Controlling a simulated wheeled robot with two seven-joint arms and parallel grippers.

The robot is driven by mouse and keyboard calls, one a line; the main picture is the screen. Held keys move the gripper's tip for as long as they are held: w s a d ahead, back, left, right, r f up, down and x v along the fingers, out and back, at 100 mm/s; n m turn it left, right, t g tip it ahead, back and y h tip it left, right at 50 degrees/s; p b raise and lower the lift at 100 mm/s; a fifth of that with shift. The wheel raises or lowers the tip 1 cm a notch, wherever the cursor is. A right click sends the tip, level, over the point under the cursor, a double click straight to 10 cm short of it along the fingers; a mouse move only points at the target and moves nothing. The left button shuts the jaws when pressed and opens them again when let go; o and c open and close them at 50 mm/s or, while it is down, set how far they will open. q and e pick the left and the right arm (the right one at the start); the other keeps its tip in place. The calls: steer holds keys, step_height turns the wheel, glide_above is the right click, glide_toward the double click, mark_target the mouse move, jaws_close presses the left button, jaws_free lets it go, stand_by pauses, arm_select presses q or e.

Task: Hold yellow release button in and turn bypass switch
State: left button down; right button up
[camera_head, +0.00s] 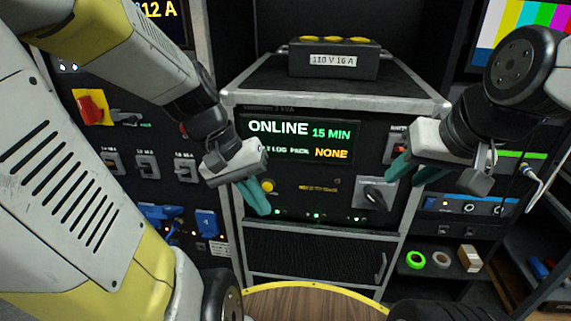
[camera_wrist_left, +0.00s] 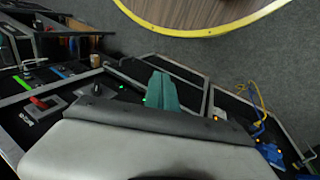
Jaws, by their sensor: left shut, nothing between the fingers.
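The yellow release button (camera_head: 268,186) is on the black panel below the display in the head view. My left gripper (camera_head: 262,212) is shut and empty, its teal fingers just left of and below the button; I cannot tell whether they touch the panel. In the left wrist view its fingers (camera_wrist_left: 163,92) lie together, and I cannot make out the button. The bypass switch (camera_head: 375,194), a black knob on a grey plate, is right of the button. It also shows in the left wrist view (camera_wrist_left: 97,89). My right gripper (camera_head: 412,172) is open above and right of the switch, fingers apart.
The display (camera_head: 300,140) reads ONLINE, 15 MIN and NONE. A red switch (camera_head: 400,148) is partly behind my right gripper. A black box (camera_head: 335,60) stands on the cabinet. A round wooden table (camera_head: 310,303) with a yellow rim is at the bottom.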

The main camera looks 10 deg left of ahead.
mark_target(267, 187)
arm_select(q)
steer(key=w+d+f+n+h, duration=0.2)
steer(key=w+f+n+h, duration=0.2)
steer(key=f+n+h, duration=0.4)
steer(key=w+a+f+n+t+h, duration=0.1)
steer(key=w+a+f+n+t, duration=0.5)
steer(key=n+t, duration=0.4)
steer(key=a+f+t, duration=0.1)
steer(key=f+t, duration=0.1)
steer(key=t, duration=0.1)
steer(key=shift+w+n, duration=0.3)
steer(key=shift+w, duration=0.1)
steer(key=shift+a, duration=0.1)
steer(key=w, duration=0.8)
steer(key=shift+w, duration=0.4)
steer(key=shift+w+r, duration=0.1)
steer(key=shift+w, duration=0.05)
stand_by(0.9)
steer(key=shift+w, duration=0.25)
